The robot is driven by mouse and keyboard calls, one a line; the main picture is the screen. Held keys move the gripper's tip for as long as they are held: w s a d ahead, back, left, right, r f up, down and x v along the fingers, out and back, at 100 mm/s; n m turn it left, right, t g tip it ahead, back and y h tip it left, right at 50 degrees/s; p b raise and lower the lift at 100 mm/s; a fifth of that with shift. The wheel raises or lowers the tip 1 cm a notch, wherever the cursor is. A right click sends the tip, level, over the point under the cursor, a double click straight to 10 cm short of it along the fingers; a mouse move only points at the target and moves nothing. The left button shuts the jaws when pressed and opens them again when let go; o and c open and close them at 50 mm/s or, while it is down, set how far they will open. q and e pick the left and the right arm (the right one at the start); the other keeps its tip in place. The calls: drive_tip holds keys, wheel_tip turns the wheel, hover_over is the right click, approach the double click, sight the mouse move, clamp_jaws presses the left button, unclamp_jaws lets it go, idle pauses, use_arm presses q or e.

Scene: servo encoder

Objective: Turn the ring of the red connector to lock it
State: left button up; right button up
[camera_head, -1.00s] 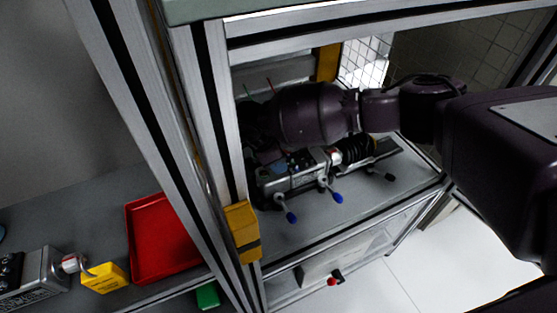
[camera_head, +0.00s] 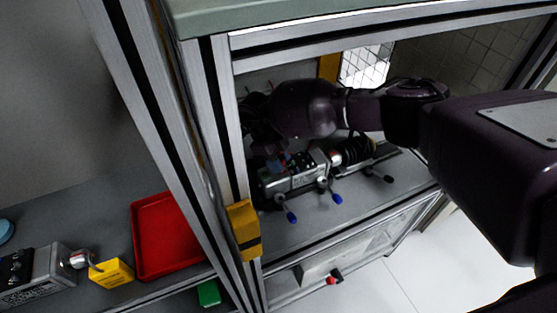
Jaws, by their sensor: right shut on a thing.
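My right arm reaches in from the right across the framed work cell. Its dark gripper (camera_head: 262,135) is at the left end of the silver servo unit (camera_head: 300,178), in shadow. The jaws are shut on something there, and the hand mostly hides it. A small red part, seemingly the red connector (camera_head: 283,160), shows just below the hand on top of the unit. I cannot make out its ring or how far it is turned. My left gripper is not in view.
Blue-tipped clamp levers (camera_head: 337,199) stand along the unit's front. Aluminium posts with a yellow block (camera_head: 243,229) edge the cell on the left. Outside lie a red tray (camera_head: 166,238), a yellow box (camera_head: 111,273) and another silver unit (camera_head: 38,276).

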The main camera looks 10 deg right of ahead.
idle(0.5)
drive_tip(key=o, duration=0.9)
drive_tip(key=shift+o, duration=0.2)
drive_tip(key=v, duration=1)
drive_tip(key=shift+w+r+p, duration=0.15)
drive_tip(key=shift+r+p, duration=0.15)
drive_tip(key=shift+r, duration=0.1)
